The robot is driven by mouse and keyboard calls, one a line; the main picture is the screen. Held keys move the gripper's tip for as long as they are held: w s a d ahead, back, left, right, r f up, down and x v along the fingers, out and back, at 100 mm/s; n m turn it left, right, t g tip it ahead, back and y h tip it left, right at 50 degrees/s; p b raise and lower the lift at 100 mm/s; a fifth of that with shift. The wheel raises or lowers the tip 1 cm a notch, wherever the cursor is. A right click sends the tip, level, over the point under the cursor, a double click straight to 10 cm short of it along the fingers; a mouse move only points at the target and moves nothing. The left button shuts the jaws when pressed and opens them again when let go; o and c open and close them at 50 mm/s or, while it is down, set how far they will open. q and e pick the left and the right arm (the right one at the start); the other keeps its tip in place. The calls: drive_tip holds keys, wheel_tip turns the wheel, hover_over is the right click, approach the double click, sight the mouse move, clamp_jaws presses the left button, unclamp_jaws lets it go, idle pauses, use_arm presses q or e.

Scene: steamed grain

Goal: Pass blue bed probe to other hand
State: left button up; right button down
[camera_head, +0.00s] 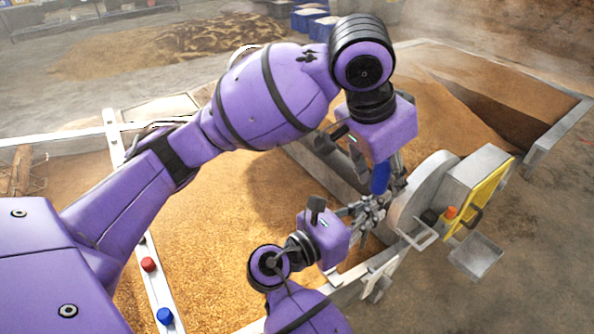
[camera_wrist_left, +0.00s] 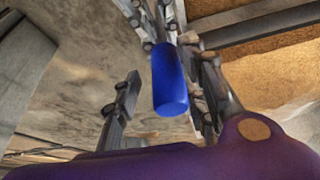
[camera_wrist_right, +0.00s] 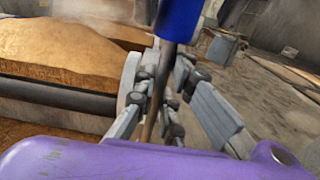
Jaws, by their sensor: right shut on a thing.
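The blue bed probe has a thick blue handle (camera_head: 380,178) and a thin metal shaft (camera_wrist_right: 152,115). My right gripper (camera_head: 366,212) is shut on the probe just below the handle, with the shaft running down between its fingers in the right wrist view (camera_wrist_right: 155,95). My left gripper (camera_head: 378,168) points down from above, with the handle between its fingers. In the left wrist view the blue handle (camera_wrist_left: 170,80) lies close to the right finger, and a clear gap separates it from the left finger (camera_wrist_left: 120,108). Contact with the right finger is unclear.
A grey wheel-like machine (camera_head: 420,195) with a yellow panel (camera_head: 487,195) stands right beside both grippers. Grain (camera_head: 200,250) fills the bed below. A red knob (camera_head: 148,264) and a blue knob (camera_head: 165,315) sit on the left rail. Open floor lies farther right.

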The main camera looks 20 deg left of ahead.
use_arm(q)
drive_tip(key=shift+o, duration=0.4)
drive_tip(key=shift+r, duration=0.15)
drive_tip(key=shift+r, duration=0.25)
drive_tip(key=v, duration=1.1)
drive_tip(key=shift+s, duration=0.15)
drive_tip(key=shift+a, duration=0.1)
